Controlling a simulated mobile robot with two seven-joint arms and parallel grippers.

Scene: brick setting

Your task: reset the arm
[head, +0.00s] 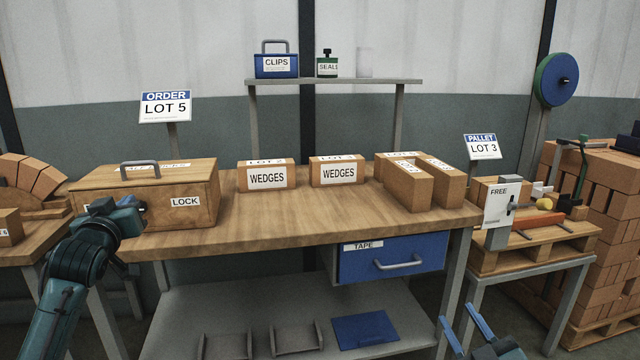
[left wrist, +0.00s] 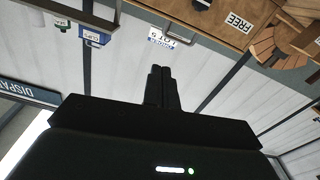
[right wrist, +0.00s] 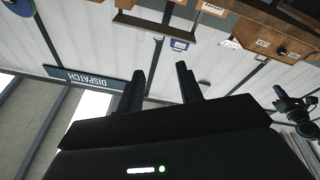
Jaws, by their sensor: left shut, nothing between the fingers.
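My left arm comes in from the lower left in the head view, and its gripper end (head: 132,204) is in front of the wooden box's left part. In the left wrist view the left fingers (left wrist: 161,72) are pressed together with nothing between them. My right gripper (head: 463,328) is low at the lower right of the head view, in front of the bench's right leg. In the right wrist view its two fingers (right wrist: 162,75) stand apart with nothing between them. Neither gripper is seen touching an object.
A pallet (head: 540,243) on a stand is at right. The bench's front middle is clear.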

